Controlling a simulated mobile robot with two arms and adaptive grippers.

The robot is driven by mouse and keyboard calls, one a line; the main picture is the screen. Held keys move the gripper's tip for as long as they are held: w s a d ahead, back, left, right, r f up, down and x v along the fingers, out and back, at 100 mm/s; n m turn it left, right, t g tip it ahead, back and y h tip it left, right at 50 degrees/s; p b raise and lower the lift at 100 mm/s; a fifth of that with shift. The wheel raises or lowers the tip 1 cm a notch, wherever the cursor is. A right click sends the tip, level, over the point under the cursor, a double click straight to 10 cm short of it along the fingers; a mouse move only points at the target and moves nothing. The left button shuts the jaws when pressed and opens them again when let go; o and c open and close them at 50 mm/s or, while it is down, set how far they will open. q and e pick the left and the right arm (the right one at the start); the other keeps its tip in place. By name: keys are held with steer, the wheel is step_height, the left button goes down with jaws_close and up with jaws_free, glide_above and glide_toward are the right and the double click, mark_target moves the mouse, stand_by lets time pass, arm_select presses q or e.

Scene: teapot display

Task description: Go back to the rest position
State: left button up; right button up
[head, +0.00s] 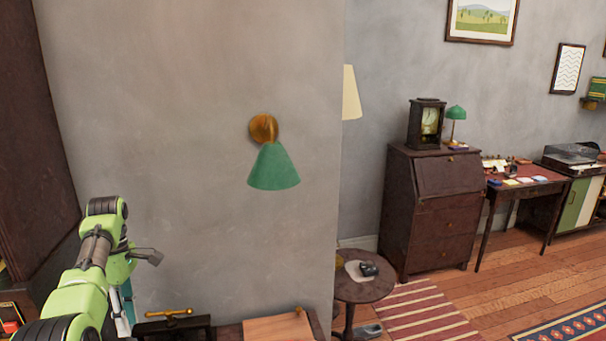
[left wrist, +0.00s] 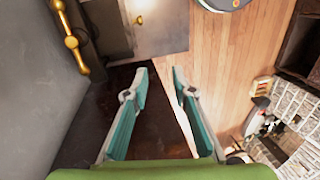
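My left gripper (left wrist: 160,82) is open and empty in the left wrist view, its two teal fingers apart with nothing between them. It points down over a dark wooden surface. In the head view my green left arm comes in at the lower left, and the gripper's teal fingers (head: 126,299) show only partly below the wrist, beside the grey wall. My right arm and right gripper are in neither view.
A dark box with a brass handle (head: 169,314) stands close right of my left gripper. A green wall lamp (head: 274,168) sticks out from the wall. A round side table (head: 363,289) and a dark bureau (head: 428,212) stand right. Wooden floor (head: 500,262) is partly open there.

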arm_select(q)
steer(key=s+d+f+m+t+y, duration=0.1)
steer(key=s+d+f+m+y, duration=0.1)
steer(key=s+f+m, duration=0.6)
steer(key=s+d+f+m+t+y, duration=0.1)
steer(key=s+d+f+m+t, duration=0.3)
steer(key=f, duration=0.8)
steer(key=s+d+r+m+h, duration=0.1)
steer(key=s+d+r+m, duration=0.1)
steer(key=s+d+m, duration=0.65)
steer(key=s+d+r+m+h, duration=0.15)
steer(key=s+d, duration=0.35)
steer(key=s, duration=0.9)
step_height(320, 180, down, 29)
steer(key=s+b, duration=0.2)
steer(key=s, duration=0.1)
steer(key=s+a+f+g+b, duration=0.1)
steer(key=s+a+f+b, duration=0.1)
steer(key=s+f, duration=1.4)
steer(key=shift+s+a+f+g, duration=0.25)
steer(key=shift+a+f+g, duration=0.2)
steer(key=shift+f, duration=0.3)
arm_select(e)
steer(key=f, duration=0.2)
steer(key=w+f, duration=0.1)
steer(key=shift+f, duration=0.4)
